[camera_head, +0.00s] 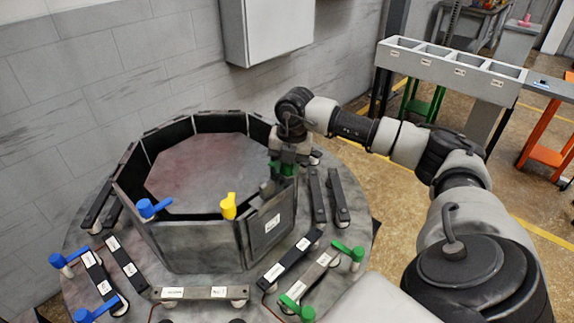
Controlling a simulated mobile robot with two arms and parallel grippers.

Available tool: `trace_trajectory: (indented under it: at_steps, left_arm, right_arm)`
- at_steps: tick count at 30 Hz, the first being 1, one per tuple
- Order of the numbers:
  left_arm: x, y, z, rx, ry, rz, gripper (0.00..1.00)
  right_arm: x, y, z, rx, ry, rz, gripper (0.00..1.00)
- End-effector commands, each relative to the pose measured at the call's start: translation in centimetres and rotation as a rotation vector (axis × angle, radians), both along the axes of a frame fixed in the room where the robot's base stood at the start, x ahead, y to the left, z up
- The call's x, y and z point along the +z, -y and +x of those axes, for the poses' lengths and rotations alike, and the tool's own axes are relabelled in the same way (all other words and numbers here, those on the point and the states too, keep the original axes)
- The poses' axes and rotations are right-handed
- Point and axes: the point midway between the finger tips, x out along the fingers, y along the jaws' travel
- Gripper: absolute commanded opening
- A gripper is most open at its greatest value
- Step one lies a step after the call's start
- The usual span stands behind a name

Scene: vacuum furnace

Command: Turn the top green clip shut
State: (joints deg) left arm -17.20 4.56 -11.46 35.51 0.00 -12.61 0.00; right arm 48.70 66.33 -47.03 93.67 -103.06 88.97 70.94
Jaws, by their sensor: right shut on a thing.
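The furnace is an open octagonal ring of dark panels (192,247) on a round grey base plate (345,290). My right gripper (283,168) reaches in from the right and points down at the right side of the ring's rim. It is shut on the top green clip (289,169), which shows only in part between and below the fingers. The clip's exact turn angle is hidden by the gripper. A yellow clip (229,206) and a blue clip (150,208) sit on the front rim. My left gripper is not in view.
Two green clips (355,253) (297,306) and several blue ones (62,262) sit lower on the base plate, among dark labelled bars (290,262). A grey wall with a white box (268,30) stands behind. A compartmented grey bench (450,70) stands back right.

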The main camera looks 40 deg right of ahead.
Motion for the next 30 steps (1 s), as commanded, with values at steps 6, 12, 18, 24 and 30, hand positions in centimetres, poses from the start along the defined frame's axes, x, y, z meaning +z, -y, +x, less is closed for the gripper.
trace_trajectory:
  at_steps: [6,12,18,24,30]
  left_arm:
    - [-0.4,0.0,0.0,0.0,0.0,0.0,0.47]
    - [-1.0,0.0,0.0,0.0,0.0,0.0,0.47]
    - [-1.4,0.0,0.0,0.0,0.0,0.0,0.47]
    - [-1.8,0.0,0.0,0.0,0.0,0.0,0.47]
    - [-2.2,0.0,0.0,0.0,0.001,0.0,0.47]
  right_arm:
    - [-0.1,0.0,0.0,0.092,0.002,0.0,0.09]
    - [-0.1,0.0,0.0,0.251,0.001,0.001,0.09]
    - [-0.1,0.0,0.0,0.439,0.0,0.001,0.09]
    - [0.0,0.0,0.0,0.629,0.0,0.001,0.09]
    - [0.0,0.0,0.0,0.818,0.0,0.001,0.09]
